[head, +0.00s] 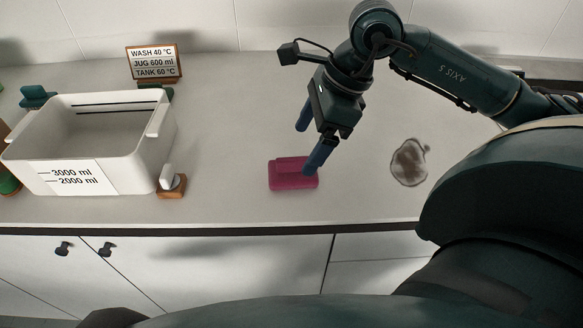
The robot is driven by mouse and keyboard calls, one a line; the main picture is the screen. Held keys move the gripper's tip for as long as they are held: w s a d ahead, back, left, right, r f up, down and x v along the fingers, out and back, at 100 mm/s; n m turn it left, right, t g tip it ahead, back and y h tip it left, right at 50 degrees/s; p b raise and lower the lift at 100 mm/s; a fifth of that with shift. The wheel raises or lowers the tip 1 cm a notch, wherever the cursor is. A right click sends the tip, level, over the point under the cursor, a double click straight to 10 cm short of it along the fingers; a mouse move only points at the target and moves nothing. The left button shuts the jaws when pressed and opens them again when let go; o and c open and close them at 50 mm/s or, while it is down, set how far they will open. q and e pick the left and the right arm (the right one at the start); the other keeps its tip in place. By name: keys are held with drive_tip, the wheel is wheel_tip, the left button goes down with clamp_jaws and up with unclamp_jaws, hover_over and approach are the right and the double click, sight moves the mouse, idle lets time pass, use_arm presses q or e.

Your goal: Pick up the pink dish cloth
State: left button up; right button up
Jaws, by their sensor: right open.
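The pink dish cloth (292,181) lies folded on the grey counter, near its front edge, in the middle of the head view. My right gripper (311,145) hangs over the counter, just above and behind the cloth in the picture. Its two blue fingers are apart, and nothing is between them. The nearer finger overlaps the cloth's upper right corner in the picture; I cannot tell whether it touches. My left gripper is not in view.
A white tub (152,158) with volume marks stands at the left. A small wooden block with a pale piece (171,183) sits beside it. A sign (154,62) stands behind. A brown stain (409,162) lies right of the cloth. The counter around the cloth is clear.

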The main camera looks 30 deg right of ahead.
sight(296, 158)
drive_tip(key=shift+p+x, duration=0.45)
drive_tip(key=shift+x, duration=2.9)
drive_tip(key=shift+w, duration=0.2)
drive_tip(key=c, duration=1.1)
